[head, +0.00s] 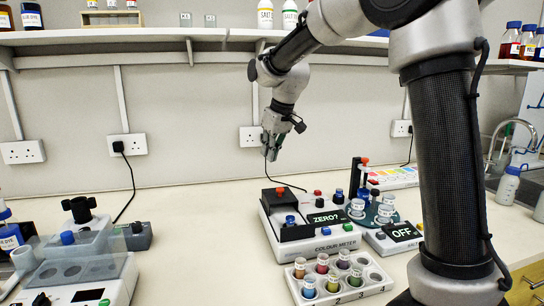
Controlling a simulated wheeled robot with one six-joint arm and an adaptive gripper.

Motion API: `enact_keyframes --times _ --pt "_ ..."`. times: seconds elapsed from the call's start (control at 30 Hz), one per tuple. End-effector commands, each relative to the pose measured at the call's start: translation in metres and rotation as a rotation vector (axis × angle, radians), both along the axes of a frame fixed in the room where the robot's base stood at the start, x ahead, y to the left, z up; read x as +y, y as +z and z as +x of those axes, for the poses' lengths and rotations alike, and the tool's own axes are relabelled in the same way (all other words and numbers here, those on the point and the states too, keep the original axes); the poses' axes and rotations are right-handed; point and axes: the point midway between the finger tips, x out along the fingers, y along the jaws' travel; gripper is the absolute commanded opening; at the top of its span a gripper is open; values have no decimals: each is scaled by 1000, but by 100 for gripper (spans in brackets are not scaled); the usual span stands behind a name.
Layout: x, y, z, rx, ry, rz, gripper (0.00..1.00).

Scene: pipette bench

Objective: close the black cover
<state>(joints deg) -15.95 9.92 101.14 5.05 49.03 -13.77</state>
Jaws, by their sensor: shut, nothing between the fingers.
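The colour meter (318,245) is a white box on the bench, with a screen reading "ZERO?". The black cover (272,203) is at the meter's left side and has a red knob on top. It looks raised, standing up behind a dark well. A blue-capped vial (291,221) shows at this well; how deep it sits I cannot tell. My gripper (270,156) points down above and behind the cover, clear of it. Its fingers are shut and empty.
A white rack (345,298) of coloured vials stands in front of the meter. To the right are a round vial holder (372,222) and a device reading "OFF" (398,234). A clear-lidded machine (75,260) is at the left. The bench between is free.

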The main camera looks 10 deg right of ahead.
Motion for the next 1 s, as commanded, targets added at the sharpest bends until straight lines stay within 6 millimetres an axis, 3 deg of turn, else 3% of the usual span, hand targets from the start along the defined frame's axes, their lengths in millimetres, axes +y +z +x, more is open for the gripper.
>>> enact_keyframes --times 0.37,0.6,1.0 --pt "11 -75 21 5 -1 -1 0" --pt "-4 -78 -7 1 -2 0 0" --pt "-6 -79 -13 2 -2 0 0"
